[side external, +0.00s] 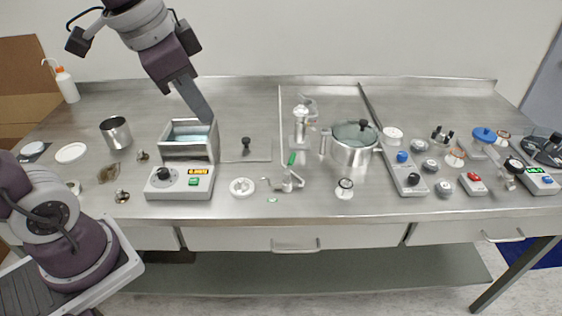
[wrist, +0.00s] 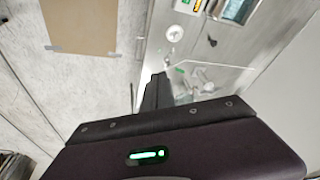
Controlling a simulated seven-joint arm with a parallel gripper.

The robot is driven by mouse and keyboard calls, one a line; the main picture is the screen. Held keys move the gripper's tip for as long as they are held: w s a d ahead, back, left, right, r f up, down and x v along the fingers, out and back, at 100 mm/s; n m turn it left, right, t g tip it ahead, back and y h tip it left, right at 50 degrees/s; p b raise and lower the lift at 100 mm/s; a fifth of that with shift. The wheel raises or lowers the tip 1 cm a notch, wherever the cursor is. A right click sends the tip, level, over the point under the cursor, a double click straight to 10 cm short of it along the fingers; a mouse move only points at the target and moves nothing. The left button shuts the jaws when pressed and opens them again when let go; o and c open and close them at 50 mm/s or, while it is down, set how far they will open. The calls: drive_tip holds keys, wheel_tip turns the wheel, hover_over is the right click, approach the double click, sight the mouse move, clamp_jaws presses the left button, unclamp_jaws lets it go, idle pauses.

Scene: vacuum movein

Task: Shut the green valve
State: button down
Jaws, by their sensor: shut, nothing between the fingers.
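The green valve is a small metal fitting (side external: 288,182) with an upright green lever (side external: 292,159), standing near the front middle of the bench. A small green mark (side external: 272,200) lies on the bench in front of it.
The water bath (side external: 188,152) stands below my gripper.

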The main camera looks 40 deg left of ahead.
drive_tip(key=w+f+m+g+h, duration=0.1)
drive_tip(key=w+f+m+g, duration=0.2)
drive_tip(key=w, duration=1)
drive_tip(key=m+h, duration=0.3)
drive_tip(key=m, duration=0.2)
hover_over(290, 165)
drive_tip(key=w, duration=0.3)
wheel_tip(290, 165, down, 9)
drive_tip(key=shift+t, duration=0.3)
wheel_tip(290, 165, down, 11)
drive_tip(key=shift+w+d+r, duration=0.1)
drive_tip(key=shift+w, duration=0.05)
drive_tip(key=shift+s+a+f, duration=0.25)
drive_tip(key=shift+a+f, duration=0.1)
drive_tip(key=shift+a, duration=0.05)
